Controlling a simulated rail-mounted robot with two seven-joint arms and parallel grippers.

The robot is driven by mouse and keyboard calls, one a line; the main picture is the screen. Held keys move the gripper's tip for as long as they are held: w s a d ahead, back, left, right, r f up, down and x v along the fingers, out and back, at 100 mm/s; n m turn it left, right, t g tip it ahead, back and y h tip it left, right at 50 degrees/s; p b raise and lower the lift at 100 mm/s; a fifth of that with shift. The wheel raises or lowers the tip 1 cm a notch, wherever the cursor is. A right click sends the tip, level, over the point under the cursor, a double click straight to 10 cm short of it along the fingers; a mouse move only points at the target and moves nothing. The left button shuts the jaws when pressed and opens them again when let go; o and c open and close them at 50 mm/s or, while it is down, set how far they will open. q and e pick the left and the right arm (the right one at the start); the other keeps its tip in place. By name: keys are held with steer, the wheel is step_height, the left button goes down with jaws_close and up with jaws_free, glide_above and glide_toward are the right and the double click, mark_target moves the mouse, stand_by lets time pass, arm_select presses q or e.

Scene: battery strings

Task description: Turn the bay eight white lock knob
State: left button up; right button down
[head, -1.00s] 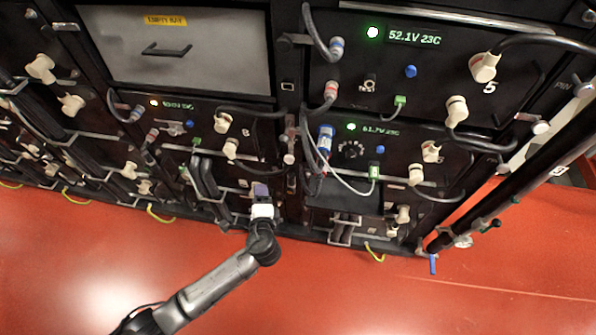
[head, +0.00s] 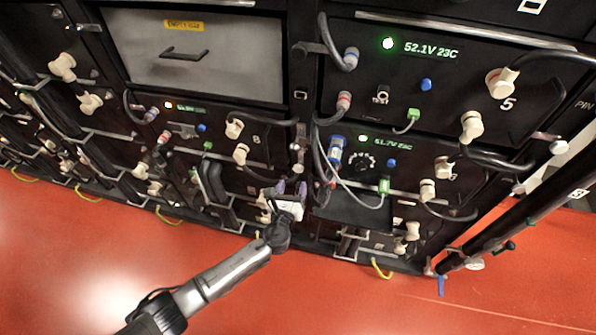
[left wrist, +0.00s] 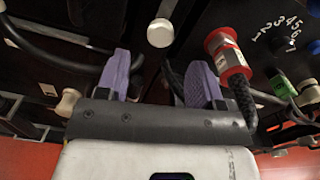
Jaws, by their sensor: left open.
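The bay marked 8 (head: 257,139) is left of centre in the head view, under the empty bay. Near its right edge a white-tipped latch knob (head: 298,167) sits on the dark upright. In the left wrist view a round white knob (left wrist: 160,32) shows straight ahead between the finger lines; I take it to be the same one. My left gripper (head: 290,188) is open, with its purple fingers apart just below that knob in the head view. In the left wrist view the left gripper (left wrist: 160,75) holds nothing and does not touch the knob. My right gripper is not in view.
A red-collared cable plug (left wrist: 228,57) is close to the right finger. Bay eight also has cream cable plugs (head: 240,153). A blue plug (head: 335,150) and looping cables hang to the right. The red floor (head: 400,310) below is clear.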

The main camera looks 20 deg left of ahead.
mark_target(298, 171)
arm_select(q)
steer(key=w, duration=0.2)
steer(key=w+b, duration=0.1)
steer(key=w, duration=0.2)
steer(key=w+b, duration=0.1)
steer(key=w, duration=0.1)
steer(key=shift+w+a, duration=0.2)
steer(key=shift+a, duration=0.15)
steer(key=shift+c, duration=0.4)
steer(key=c, duration=0.8)
steer(key=shift+c, duration=0.2)
